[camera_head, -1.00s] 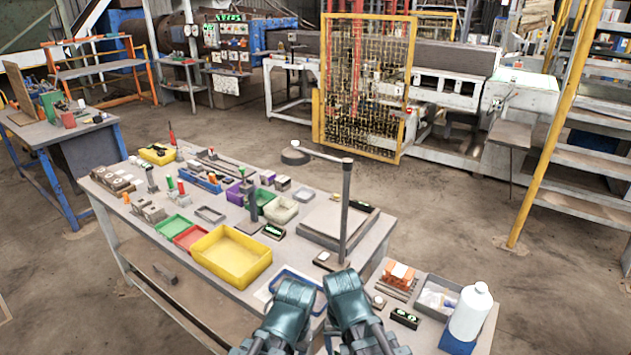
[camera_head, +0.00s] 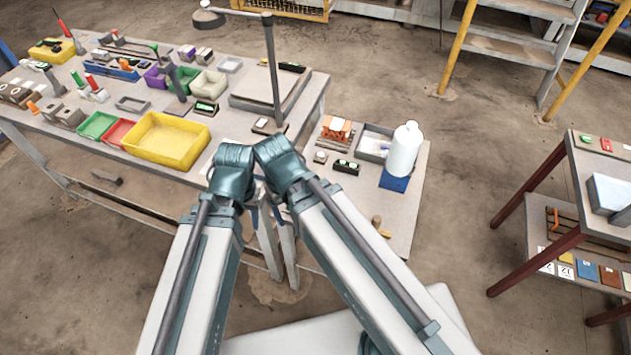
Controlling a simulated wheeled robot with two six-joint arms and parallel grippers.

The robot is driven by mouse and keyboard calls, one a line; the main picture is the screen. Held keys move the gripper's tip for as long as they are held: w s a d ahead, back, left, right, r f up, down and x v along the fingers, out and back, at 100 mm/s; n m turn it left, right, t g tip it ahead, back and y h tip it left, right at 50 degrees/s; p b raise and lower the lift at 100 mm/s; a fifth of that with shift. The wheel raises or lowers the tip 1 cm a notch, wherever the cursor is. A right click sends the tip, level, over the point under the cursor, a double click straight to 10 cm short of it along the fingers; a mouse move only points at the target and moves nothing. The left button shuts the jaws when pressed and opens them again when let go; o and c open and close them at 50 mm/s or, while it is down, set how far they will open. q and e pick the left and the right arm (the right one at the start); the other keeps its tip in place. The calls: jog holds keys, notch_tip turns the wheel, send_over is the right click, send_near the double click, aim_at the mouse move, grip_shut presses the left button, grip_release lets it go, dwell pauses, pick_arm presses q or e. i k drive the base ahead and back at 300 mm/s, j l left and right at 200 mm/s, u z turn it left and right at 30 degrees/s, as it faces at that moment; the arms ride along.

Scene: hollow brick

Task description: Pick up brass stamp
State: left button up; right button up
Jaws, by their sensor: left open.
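I cannot clearly pick out a brass stamp. A small brownish-yellow item (camera_head: 379,224), too small to identify, lies near the front edge of the right-hand table. Several small handled tools, one with a red top (camera_head: 92,83), stand on the left part of the long bench. My left gripper (camera_head: 232,170) is open by the bench's front edge, beyond the end of my left arm, its fingers mostly hidden by the wrist. My right arm's end (camera_head: 277,158) is beside it, and its fingers are hidden. Neither is seen touching an item.
A yellow tray (camera_head: 166,139) sits on the long bench, with a tall stand (camera_head: 272,70) behind my grippers. A white bottle (camera_head: 404,150) stands on a blue pad at the right. A second table with red-brown legs (camera_head: 535,185) is far right. Open floor lies between.

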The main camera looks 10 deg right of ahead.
aim_at(377, 220)
jog(key=l+z, duration=0.1)
jog(key=z, duration=1.05)
jog(key=u, duration=0.75)
jog(key=z, duration=0.75)
jog(key=k+l, duration=0.1)
jog(key=l, duration=0.5)
jog(key=k+l+u, duration=0.1)
jog(key=l, duration=0.2)
jog(key=k, duration=0.05)
